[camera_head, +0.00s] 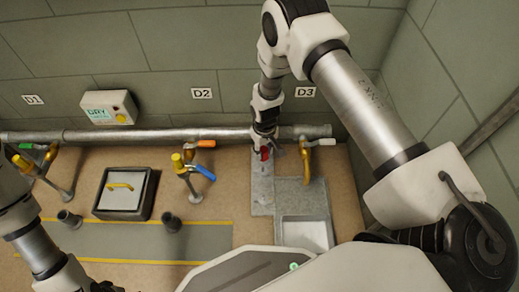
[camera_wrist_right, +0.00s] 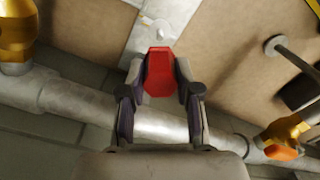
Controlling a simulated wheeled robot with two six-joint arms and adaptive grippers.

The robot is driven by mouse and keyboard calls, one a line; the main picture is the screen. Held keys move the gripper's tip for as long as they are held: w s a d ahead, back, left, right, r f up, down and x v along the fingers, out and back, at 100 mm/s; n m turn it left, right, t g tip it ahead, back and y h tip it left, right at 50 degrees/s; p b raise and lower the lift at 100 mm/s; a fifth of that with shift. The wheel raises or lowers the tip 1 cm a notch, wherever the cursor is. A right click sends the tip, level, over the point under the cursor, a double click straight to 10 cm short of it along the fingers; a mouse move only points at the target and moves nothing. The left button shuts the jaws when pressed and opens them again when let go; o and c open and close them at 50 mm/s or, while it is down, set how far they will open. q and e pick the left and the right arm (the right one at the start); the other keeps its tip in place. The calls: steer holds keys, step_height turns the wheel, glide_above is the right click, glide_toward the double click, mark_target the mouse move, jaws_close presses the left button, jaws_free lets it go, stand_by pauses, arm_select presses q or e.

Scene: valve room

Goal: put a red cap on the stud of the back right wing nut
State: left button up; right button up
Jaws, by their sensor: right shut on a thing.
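My right gripper (camera_head: 265,150) is shut on a red cap, which also shows between the two dark fingers in the right wrist view (camera_wrist_right: 159,72). In the head view the red cap (camera_head: 265,154) hangs over the grey plate (camera_head: 262,195), below the pipe. In the right wrist view a small pale grey piece (camera_wrist_right: 158,29) stands on the light strip just beyond the cap, apart from it. I cannot tell whether it is a wing nut with its stud. My left gripper (camera_head: 104,286) is only a dark part at the bottom edge; its fingers are not clear.
A metal pipe (camera_head: 100,136) runs along the wall, with a yellow valve with a white handle (camera_head: 308,150) right of my right gripper. An orange-and-blue handled valve (camera_head: 190,165) stands to the left. A pale tray (camera_head: 305,235) lies in front. A lidded box (camera_head: 101,205) stands further left.

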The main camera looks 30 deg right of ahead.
steer(key=b, duration=0.5)
glide_above(263, 167)
step_height(263, 167, down, 5)
steer(key=shift+r, duration=0.1)
steer(key=shift+f, duration=0.7)
steer(key=shift+f+p, duration=0.1)
steer(key=shift+p, duration=0.3)
steer(key=shift+f, duration=0.1)
stand_by(0.3)
steer(key=shift+f+b, duration=0.45)
steer(key=shift+f, duration=0.2)
steer(key=shift+f, duration=0.3)
stand_by(0.7)
